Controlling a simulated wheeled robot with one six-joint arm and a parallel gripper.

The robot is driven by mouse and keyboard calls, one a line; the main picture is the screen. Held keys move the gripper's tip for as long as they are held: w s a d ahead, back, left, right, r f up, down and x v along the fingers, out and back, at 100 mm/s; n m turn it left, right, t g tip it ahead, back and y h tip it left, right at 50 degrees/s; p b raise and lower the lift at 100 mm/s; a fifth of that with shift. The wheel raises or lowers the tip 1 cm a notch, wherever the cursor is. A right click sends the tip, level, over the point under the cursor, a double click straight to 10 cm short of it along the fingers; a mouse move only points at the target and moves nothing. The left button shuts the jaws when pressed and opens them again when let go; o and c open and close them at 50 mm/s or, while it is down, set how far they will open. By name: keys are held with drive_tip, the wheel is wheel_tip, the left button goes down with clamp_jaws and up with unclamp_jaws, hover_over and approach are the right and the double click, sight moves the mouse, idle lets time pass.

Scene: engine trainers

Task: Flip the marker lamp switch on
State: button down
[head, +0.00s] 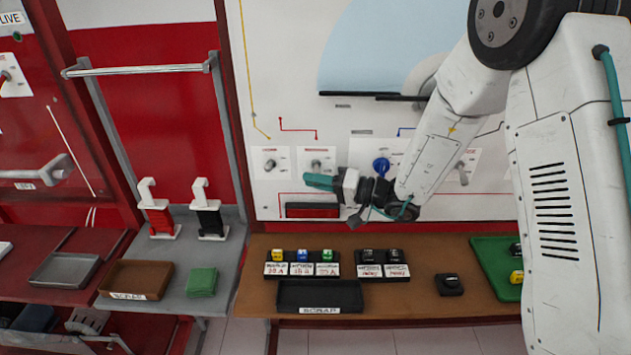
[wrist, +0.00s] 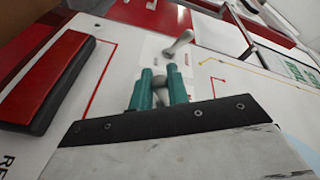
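Grey toggle switches on white plates line the wall panel; their labels are too small to read, so I cannot tell which is the marker lamp's. In the head view, one switch (head: 270,164) is at the left and a second switch (head: 317,163) is to its right. My gripper (head: 318,181), with green fingers, is in front of the panel just below the second switch. In the wrist view my gripper (wrist: 161,78) has its fingers apart, with a grey lever (wrist: 159,84) showing between them; contact is unclear. Another grey lever (wrist: 180,44) stands beyond the fingertips.
A blue knob (head: 381,166) and another switch (head: 463,170) are to the right, near my arm. A dark red bar (head: 312,210) is below the switches; it is at left in the wrist view (wrist: 48,80). The brown bench (head: 415,308) holds small blocks and a black tray (head: 320,296).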

sight(316, 168)
idle(0.3)
drive_tip(key=r+m, duration=0.1)
drive_tip(key=m, duration=0.1)
drive_tip(key=m+g+h, duration=0.1)
drive_tip(key=m, duration=0.1)
drive_tip(key=shift+s+r, duration=0.15)
drive_tip(key=shift+r, duration=0.25)
drive_tip(key=shift+r+m+g+h, duration=0.35)
drive_tip(key=shift+r+m, duration=0.15)
drive_tip(key=shift+m, duration=0.55)
drive_tip(key=shift+r+m+g+h, duration=0.25)
drive_tip(key=shift+r+m+g, duration=0.15)
drive_tip(key=shift+m, duration=0.65)
drive_tip(key=shift+w+r, duration=0.1)
drive_tip(key=shift+w, duration=0.1)
drive_tip(key=c, duration=1.4)
unclamp_jaws()
drive_tip(key=v, duration=0.8)
